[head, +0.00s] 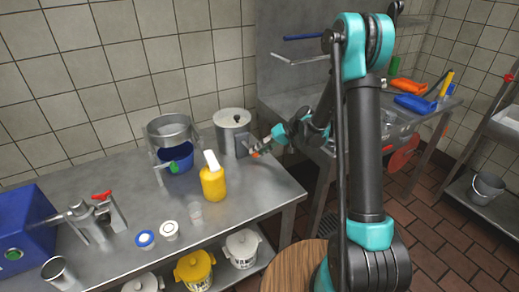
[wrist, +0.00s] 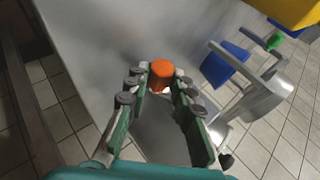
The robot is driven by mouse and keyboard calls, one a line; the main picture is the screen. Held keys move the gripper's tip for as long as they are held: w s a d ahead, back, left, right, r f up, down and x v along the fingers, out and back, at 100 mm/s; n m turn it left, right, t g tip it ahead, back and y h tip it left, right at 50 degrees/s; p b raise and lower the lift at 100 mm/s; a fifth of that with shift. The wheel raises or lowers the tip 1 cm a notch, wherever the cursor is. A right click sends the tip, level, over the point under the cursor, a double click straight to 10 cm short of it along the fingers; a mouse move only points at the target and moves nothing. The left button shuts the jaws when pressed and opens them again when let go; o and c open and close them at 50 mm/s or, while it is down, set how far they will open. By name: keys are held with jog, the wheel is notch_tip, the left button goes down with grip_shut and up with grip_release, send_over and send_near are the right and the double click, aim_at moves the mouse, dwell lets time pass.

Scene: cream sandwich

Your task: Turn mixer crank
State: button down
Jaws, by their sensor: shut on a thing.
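The crank's orange knob (wrist: 162,73) is between my fingertips in the wrist view. My gripper (head: 259,151) is shut on this knob, beside the silver lidded cylinder (head: 232,126), which looks like the mixer. The gripper's fingers (wrist: 160,90) also show in the wrist view, one on each side of the knob. The crank arm below the knob is mostly hidden, and its angle cannot be told.
A yellow bottle (head: 212,184) stands in front of the mixer. A metal pot on a stand (head: 170,130) with a blue bucket (head: 178,157) is left of it. Small jars (head: 169,230) and a red-handled press (head: 95,218) are further left. The counter's front right is clear.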

jog(key=shift+a+f+g+y, duration=0.2)
jog(key=shift+g+y, duration=0.1)
jog(key=shift+y, duration=0.1)
jog(key=shift+s, duration=0.1)
jog(key=c, duration=1.3)
grip_release()
jog(key=v, duration=1.2)
jog(key=shift+f, duration=0.1)
jog(key=shift+c, duration=0.3)
